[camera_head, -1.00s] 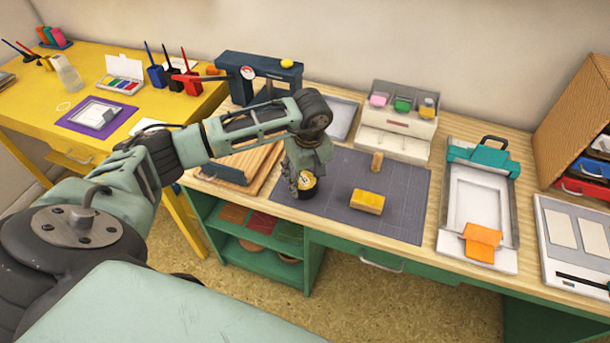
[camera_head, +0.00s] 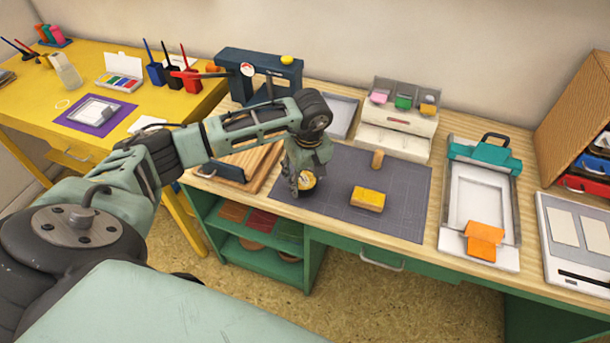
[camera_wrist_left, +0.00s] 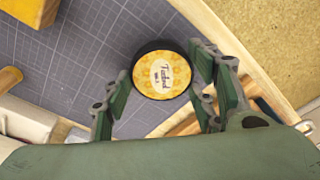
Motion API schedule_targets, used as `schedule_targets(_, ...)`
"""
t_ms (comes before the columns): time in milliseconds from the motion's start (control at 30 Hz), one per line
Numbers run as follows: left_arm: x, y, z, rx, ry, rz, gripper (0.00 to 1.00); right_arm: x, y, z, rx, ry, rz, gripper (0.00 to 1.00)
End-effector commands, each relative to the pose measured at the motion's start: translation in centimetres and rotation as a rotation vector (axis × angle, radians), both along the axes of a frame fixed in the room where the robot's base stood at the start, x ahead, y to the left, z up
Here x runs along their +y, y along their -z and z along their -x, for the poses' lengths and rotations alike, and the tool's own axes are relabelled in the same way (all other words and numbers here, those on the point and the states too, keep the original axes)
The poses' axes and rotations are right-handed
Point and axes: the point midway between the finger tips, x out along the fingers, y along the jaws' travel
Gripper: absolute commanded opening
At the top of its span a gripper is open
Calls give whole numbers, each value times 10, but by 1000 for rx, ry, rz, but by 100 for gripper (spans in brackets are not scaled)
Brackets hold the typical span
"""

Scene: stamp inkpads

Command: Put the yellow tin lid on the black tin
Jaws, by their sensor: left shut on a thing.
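The yellow tin lid (camera_wrist_left: 161,74) is a round patterned disc with a pale label in the left wrist view. A dark ring, the rim of the black tin (camera_wrist_left: 138,90), shows around its edge. In the head view the lid (camera_head: 307,180) is at the mat's left part. My left gripper (camera_head: 302,186) points down there and is shut on the yellow tin lid, with fingers on both sides. I cannot tell whether the lid is fully seated on the tin. My right gripper is not in view.
A wooden rack (camera_head: 240,165) stands left of the gripper.

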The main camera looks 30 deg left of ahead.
Motion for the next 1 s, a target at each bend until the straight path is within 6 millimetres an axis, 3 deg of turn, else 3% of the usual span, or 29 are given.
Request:
schedule_targets(767, 0, 12, 0, 0, -1, 0, 35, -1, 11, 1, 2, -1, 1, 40)
schedule_targets(800, 0, 12, 0, 0, -1, 0, 54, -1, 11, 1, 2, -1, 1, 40)
schedule_targets(1000, 0, 12, 0, 0, -1, 0, 71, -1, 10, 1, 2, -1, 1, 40)
